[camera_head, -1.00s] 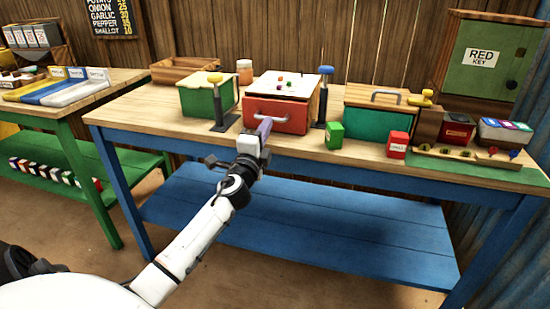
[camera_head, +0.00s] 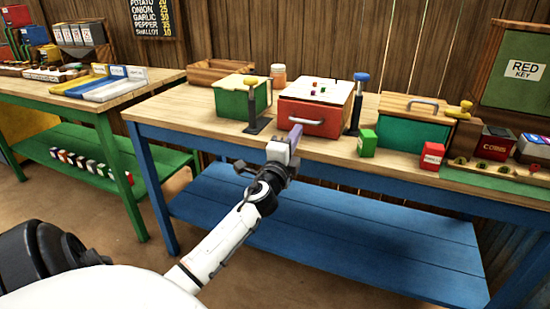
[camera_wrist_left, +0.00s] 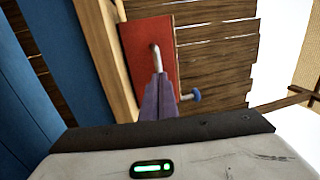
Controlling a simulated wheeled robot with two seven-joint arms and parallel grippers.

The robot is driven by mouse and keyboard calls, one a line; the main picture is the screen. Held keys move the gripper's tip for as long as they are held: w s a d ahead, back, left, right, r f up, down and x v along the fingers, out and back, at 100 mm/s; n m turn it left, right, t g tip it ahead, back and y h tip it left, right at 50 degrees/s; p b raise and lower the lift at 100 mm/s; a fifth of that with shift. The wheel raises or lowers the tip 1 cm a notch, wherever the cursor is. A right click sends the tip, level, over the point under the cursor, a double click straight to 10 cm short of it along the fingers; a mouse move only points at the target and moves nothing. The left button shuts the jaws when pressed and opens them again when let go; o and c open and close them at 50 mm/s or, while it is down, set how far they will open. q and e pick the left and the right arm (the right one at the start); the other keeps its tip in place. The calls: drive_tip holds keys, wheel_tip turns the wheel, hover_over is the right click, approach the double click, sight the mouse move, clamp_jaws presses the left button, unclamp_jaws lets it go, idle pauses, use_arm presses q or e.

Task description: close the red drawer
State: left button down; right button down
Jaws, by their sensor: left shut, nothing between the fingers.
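The red drawer (camera_head: 330,127) is in the white-topped box (camera_head: 318,90) on the blue-legged table. Its red front looks about level with the box, but I cannot tell if a small gap is left. A pale bar handle (camera_head: 318,122) crosses the front; it also shows in the left wrist view (camera_wrist_left: 155,49). My left gripper (camera_head: 296,131) is shut and empty, its purple-grey fingers (camera_wrist_left: 158,78) pointing at the front near the handle's left end. Whether the fingertips touch the handle is unclear. My right gripper is in neither view.
A green box (camera_head: 232,103) and a dark post (camera_head: 255,113) stand left of the drawer. A blue-topped post (camera_head: 356,105) stands right, then a green carton (camera_head: 367,143) and a red carton (camera_head: 432,156). The tabletop's front left is clear.

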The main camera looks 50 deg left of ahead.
use_arm(q)
drive_tip(key=v, duration=1.1)
drive_tip(key=shift+b, duration=0.3)
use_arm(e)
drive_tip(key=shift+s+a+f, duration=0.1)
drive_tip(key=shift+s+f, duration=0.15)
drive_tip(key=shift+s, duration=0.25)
use_arm(q)
drive_tip(key=shift+d, duration=0.1)
